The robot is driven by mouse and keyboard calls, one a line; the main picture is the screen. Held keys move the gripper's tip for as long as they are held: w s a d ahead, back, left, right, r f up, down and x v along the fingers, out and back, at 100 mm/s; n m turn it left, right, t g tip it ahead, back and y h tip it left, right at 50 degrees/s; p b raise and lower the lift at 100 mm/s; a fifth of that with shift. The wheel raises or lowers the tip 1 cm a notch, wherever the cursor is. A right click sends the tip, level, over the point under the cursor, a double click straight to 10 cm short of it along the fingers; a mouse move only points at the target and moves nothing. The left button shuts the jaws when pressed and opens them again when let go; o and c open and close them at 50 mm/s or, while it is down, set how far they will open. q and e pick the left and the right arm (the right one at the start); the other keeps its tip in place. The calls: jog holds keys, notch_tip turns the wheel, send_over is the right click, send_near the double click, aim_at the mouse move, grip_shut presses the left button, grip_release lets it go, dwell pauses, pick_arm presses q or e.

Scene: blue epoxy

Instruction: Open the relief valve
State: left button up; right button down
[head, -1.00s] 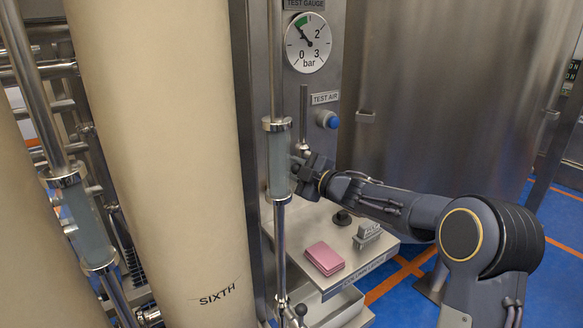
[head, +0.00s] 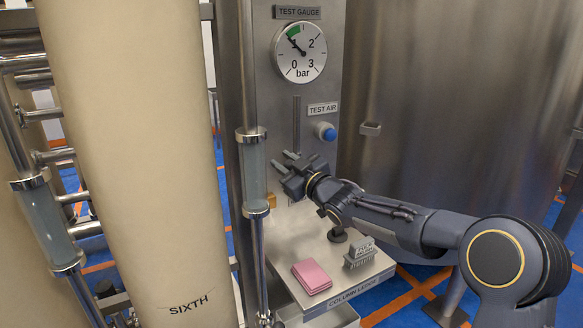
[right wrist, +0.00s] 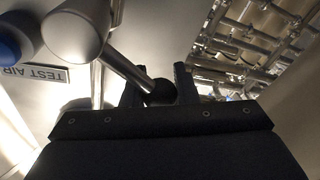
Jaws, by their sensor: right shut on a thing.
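My right gripper (head: 288,165) is in front of the steel test panel, below the TEST AIR label (head: 323,109). In the right wrist view its two dark fingers (right wrist: 160,84) stand on either side of a black ball knob (right wrist: 159,94) and are shut on it. The knob sits at the end of a slanted metal lever rod (right wrist: 127,68), which runs from a thick metal cylinder (right wrist: 75,26). In the head view the gripper hides the knob. The round test gauge (head: 300,52) has its needle near 1 bar, by the green band. My left gripper is not in view.
A blue button (head: 329,134) is right of the gripper. A sight-glass pipe (head: 254,175) stands close on its left, beside the large beige SIXTH column (head: 140,150). Below, the ledge (head: 290,262) carries a pink pad (head: 311,277) and a grey block (head: 360,253).

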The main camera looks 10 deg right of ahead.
jog(key=shift+w+d+r+m+t+h+p, duration=0.15)
jog(key=shift+w+d+r+m+t+h, duration=0.65)
jog(key=shift+m, duration=1.45)
jog(key=shift+s+d+r+m+g+p, duration=0.15)
jog(key=shift+d+r+m, duration=0.2)
jog(key=shift+d+m, duration=1.45)
jog(key=shift+w+d+r+m+t+h+p, duration=0.15)
jog(key=shift+w+d+r+m+t+h, duration=0.35)
jog(key=shift+m, duration=2.15)
jog(key=shift+d+r, duration=0.1)
jog(key=c, duration=1.1)
grip_release()
jog(key=shift+c, duration=0.2)
jog(key=b+v, duration=0.1)
jog(key=v, duration=0.6)
jog(key=shift+s, duration=0.35)
